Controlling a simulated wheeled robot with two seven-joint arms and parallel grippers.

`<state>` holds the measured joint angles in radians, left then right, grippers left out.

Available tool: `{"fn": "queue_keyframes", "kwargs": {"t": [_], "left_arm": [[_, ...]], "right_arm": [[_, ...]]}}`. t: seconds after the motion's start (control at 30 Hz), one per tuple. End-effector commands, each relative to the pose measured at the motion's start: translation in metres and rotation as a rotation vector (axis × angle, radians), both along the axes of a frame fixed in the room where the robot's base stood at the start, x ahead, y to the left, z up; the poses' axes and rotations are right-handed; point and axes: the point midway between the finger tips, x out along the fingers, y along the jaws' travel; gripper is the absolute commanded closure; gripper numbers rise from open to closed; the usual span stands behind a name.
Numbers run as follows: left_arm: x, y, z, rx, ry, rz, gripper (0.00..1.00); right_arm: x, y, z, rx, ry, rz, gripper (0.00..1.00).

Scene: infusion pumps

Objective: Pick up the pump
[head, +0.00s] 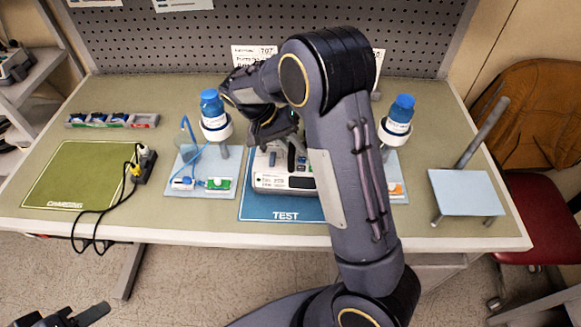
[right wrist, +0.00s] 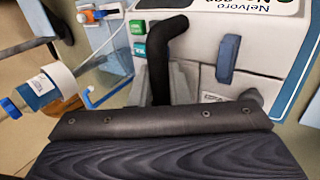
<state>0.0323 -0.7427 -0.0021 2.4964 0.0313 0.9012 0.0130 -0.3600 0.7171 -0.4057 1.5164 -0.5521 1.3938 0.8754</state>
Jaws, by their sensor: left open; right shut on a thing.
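The white and grey pump (head: 284,182) sits on the blue TEST mat (head: 262,213), partly hidden by my right arm. My right gripper (head: 279,135) is over the top rear of the pump. In the right wrist view the pump (right wrist: 205,20) fills the upper right, with a black bent handle (right wrist: 166,48). The grey fingers of my right gripper (right wrist: 168,85) are shut on this handle. I cannot tell whether the pump is lifted. My left gripper (head: 80,317) is open and empty at the bottom left, below the table's front edge.
Pale blue trays with blue-capped bottles (head: 212,110) (head: 400,115) and tubing flank the TEST mat. The green CHARGING mat (head: 75,175) is clear, with a power strip and black cable (head: 145,163) at its right. A tilted metal stand (head: 465,192) is at right.

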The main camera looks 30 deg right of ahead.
Motion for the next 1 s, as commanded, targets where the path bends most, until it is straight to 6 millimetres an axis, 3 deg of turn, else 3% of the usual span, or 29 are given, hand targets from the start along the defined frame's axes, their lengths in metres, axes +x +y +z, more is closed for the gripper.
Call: {"fn": "queue_keyframes", "kwargs": {"t": [0.67, 1.0], "left_arm": [[0.000, 0.000, -0.001, 0.000, 0.000, 0.000, 0.59], [0.000, 0.000, -0.012, 0.000, 0.000, 0.000, 0.59]], "right_arm": [[0.001, 0.000, 0.005, -0.001, -0.005, 0.001, 1.00], [0.001, 0.000, 0.031, 0.000, -0.006, 0.001, 1.00]]}}
